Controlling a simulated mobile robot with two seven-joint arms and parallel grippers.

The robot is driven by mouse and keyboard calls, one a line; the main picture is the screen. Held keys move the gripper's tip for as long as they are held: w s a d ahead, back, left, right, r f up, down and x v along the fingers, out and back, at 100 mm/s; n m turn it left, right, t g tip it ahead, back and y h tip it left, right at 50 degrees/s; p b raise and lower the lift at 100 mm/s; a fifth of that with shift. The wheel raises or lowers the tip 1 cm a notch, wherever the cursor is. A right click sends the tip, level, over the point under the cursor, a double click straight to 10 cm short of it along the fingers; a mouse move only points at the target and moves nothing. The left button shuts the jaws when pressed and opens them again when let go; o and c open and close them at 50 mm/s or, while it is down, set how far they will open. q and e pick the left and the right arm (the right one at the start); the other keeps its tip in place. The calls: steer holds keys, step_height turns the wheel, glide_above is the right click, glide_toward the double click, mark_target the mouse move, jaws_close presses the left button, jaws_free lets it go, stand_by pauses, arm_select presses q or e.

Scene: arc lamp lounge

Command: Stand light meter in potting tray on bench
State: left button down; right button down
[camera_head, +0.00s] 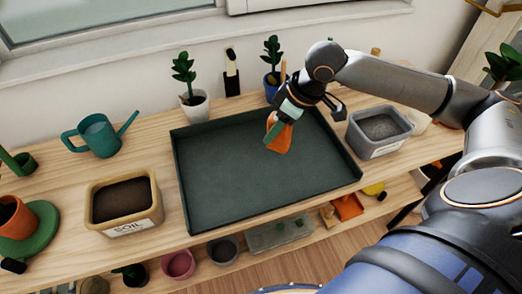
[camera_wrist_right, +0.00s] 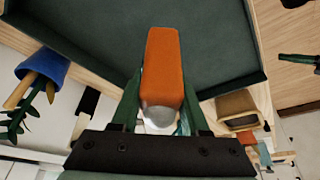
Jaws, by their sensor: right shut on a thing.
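The light meter (camera_head: 280,139) is an orange block, held over the back right part of the potting tray. In the right wrist view the orange light meter (camera_wrist_right: 162,70) shows a pale rounded end between my fingers. My right gripper (camera_head: 279,124) is shut on it, pointing down; I cannot tell whether the meter's lower end touches the tray floor. The potting tray (camera_head: 220,185) is dark green, wide and shallow, and lies empty on the wooden bench. Its floor also shows in the right wrist view (camera_wrist_right: 100,35). My left gripper is not in view.
A soil bin (camera_head: 152,216) and a teal watering can (camera_head: 98,134) stand left of the tray. A grey bin (camera_head: 352,147) stands right. A white potted plant (camera_head: 195,106) and a blue potted plant (camera_head: 270,88) stand behind it. The tray's front and left floor are clear.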

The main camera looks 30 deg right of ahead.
steer(key=a+f, duration=0.1)
steer(key=f, duration=0.1)
steer(key=a+f, duration=0.1)
steer(key=f, duration=0.1)
steer(key=w+a+f+b, duration=0.1)
steer(key=f, duration=0.1)
steer(key=shift+a+f, duration=0.1)
steer(key=shift+f, duration=0.55)
steer(key=shift+c, duration=2)
jaws_free()
steer(key=p+v, duration=0.2)
steer(key=v, duration=1)
